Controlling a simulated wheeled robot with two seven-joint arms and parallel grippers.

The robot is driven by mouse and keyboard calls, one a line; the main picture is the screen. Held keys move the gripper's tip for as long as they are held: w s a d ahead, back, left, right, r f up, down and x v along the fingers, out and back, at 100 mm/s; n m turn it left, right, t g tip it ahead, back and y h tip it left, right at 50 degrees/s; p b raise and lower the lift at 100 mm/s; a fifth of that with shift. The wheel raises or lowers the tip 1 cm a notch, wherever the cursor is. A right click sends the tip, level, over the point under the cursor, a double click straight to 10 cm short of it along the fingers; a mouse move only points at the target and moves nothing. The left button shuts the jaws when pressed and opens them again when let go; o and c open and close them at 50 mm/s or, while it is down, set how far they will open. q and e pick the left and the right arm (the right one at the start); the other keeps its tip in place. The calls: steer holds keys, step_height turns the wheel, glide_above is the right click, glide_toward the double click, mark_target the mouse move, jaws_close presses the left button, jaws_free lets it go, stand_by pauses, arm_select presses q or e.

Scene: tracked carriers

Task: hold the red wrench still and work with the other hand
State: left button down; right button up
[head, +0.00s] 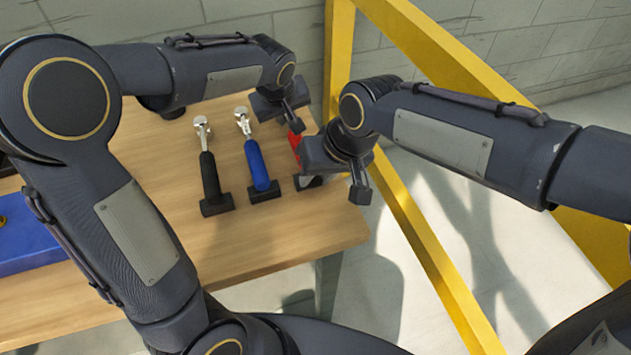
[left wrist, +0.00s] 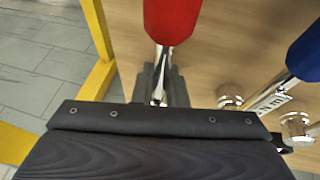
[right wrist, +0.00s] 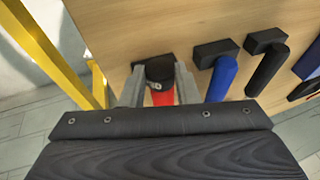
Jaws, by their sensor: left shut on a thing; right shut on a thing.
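The red wrench (head: 294,141) lies at the right end of the row on the wooden table, mostly hidden by my grippers in the head view. In the left wrist view its red handle (left wrist: 172,18) points up and its metal shaft runs down between the fingers. My left gripper (head: 288,117) is shut on that metal part; its fingers also show in the left wrist view (left wrist: 160,90). My right gripper (head: 338,178) is shut on the handle end. In the right wrist view the fingers (right wrist: 158,88) flank the red handle and its dark end.
A blue-handled wrench (head: 256,163) and a black-handled wrench (head: 209,175) lie to the left, handle ends on dark blocks. A blue container (head: 25,240) stands at far left. A yellow frame (head: 420,240) stands beyond the table's right edge. The front of the table (head: 270,238) is clear.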

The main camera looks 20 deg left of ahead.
steer(key=shift+w+d+f+g+y, duration=0.2)
steer(key=shift+g+y, duration=0.2)
steer(key=shift+y, duration=0.3)
steer(key=shift+r+g+y, duration=0.1)
steer(key=shift+g+y, duration=0.2)
steer(key=shift+s, duration=0.1)
steer(key=o, duration=0.6)
